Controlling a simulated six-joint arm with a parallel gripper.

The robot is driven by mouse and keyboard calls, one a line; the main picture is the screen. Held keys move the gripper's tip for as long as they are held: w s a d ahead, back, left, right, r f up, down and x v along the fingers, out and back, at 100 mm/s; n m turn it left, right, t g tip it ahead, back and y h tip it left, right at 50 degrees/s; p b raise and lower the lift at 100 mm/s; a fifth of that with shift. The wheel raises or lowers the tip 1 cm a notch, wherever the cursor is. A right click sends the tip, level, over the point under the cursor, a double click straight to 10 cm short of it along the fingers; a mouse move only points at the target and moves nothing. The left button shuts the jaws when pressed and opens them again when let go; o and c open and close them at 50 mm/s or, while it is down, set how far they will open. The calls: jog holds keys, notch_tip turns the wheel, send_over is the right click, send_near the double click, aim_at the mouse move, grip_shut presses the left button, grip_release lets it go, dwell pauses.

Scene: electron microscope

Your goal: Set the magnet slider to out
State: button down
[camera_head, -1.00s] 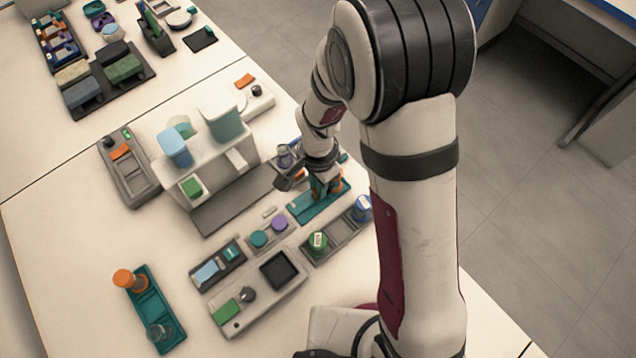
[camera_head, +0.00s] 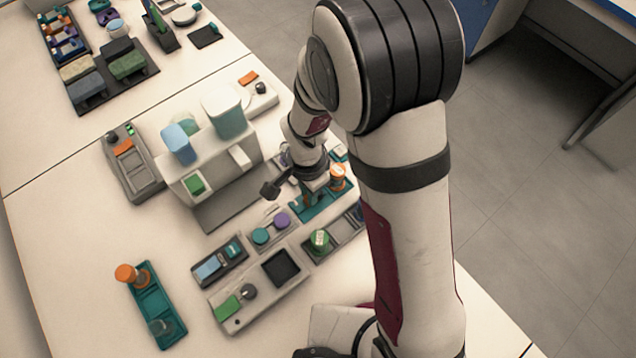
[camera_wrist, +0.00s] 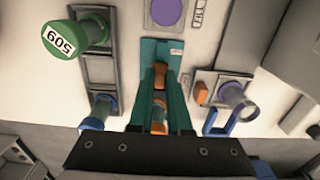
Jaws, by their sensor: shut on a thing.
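The teal base (camera_head: 308,212) lies at the right of the bench, and its bare end also shows in the wrist view (camera_wrist: 161,49). My gripper (camera_head: 307,198) is low over it. In the wrist view its fingertips (camera_wrist: 160,72) are close together over the teal base. They are shut on a small part there, which I take to be the magnet slider; the fingers hide its shape and position. An orange-capped vial (camera_head: 338,172) stands at the far end of the base, seen between the fingers in the wrist view (camera_wrist: 158,126).
A green-capped vial (camera_wrist: 62,40) and a blue-capped vial (camera_wrist: 92,123) stand in the grey rack left of the fingers. A grey unit with an orange tab (camera_wrist: 201,92) and a blue U-shaped part (camera_wrist: 222,127) is close on the right. A white machine (camera_head: 215,165) stands behind.

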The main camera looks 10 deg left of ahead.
jog(key=shift+s+a, duration=0.1)
jog(key=shift+a, duration=0.05)
jog(key=c, duration=0.9)
grip_release()
jog(key=shift+o, duration=0.2)
jog(key=shift+r, duration=0.1)
notch_tip(320, 180, up, 16)
jog(key=shift+f, duration=0.2)
jog(key=s+d+r+n+y, duration=0.1)
jog(key=s+d+r+n, duration=0.2)
jog(key=s+d, duration=0.9)
jog(key=s, duration=0.3)
jog(key=shift+d+y, duration=0.2)
jog(key=shift+y, duration=0.2)
